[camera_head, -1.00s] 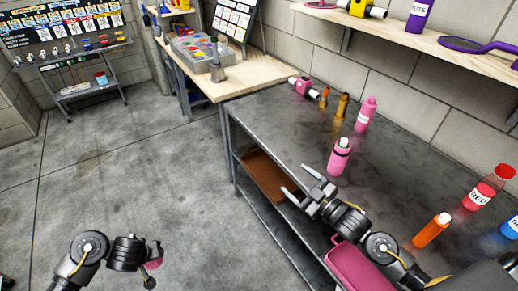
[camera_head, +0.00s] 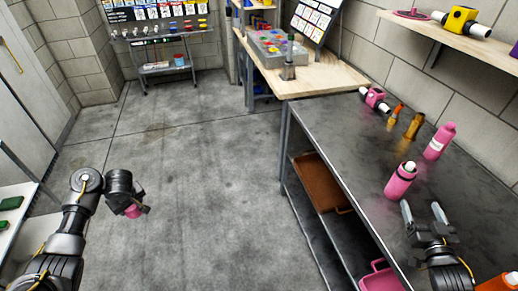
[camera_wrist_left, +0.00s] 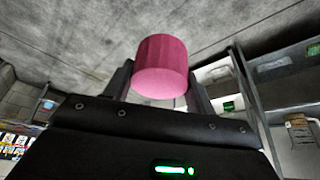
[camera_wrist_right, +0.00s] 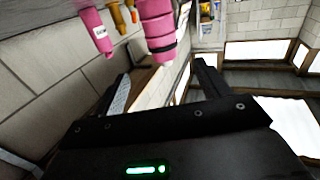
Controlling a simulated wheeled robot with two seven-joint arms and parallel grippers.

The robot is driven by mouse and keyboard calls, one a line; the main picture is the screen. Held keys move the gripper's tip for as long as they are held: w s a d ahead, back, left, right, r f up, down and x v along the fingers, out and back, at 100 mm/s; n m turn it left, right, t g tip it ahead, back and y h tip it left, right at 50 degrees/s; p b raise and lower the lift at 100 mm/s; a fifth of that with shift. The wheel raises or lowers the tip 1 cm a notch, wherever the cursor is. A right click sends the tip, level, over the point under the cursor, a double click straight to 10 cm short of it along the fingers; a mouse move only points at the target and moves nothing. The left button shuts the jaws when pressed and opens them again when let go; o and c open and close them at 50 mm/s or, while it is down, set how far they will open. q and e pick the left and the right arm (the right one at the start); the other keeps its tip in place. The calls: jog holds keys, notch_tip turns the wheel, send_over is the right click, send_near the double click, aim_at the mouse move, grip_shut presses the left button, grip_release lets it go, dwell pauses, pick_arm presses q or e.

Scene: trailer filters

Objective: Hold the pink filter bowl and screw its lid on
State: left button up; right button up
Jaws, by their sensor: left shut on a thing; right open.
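The pink filter bowl (camera_head: 399,183), with a black band and a white top, stands upright on the grey bench. My right gripper (camera_head: 423,213) is open and empty on the near side of the bowl, apart from it. In the right wrist view the bowl (camera_wrist_right: 158,28) is ahead of the fingers. My left gripper (camera_head: 135,206) is out over the floor at the left, shut on a short pink cylinder that looks like the lid (camera_head: 133,211). The lid (camera_wrist_left: 160,65) sits between both fingers in the left wrist view.
On the bench (camera_head: 345,140), a pink bottle (camera_head: 439,141), amber bottles (camera_head: 414,126) and a pink filter head (camera_head: 375,97) stand behind the bowl. An orange bottle (camera_head: 498,283) is at the lower right. A brown tray (camera_head: 320,180) lies on the lower shelf. Floor between my arms is clear.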

aim_at(407, 182)
pick_arm(q)
jog(key=shift+r, duration=0.2)
jog(key=shift+r+p, duration=0.6)
jog(key=shift+p, duration=0.2)
pick_arm(e)
jog(key=w, duration=0.6)
jog(key=shift+w+d, duration=0.25)
jog(key=shift+w, duration=0.1)
pick_arm(q)
jog(key=shift+r+p, duration=0.8)
pick_arm(e)
jog(key=shift+w+d+f, duration=0.1)
jog(key=shift+w+f, duration=0.1)
jog(key=shift+w, duration=1.15)
jog(key=shift+w+f, duration=0.15)
jog(key=shift+w, duration=1.2)
jog(key=shift+s, duration=0.1)
jog(key=c, duration=1.2)
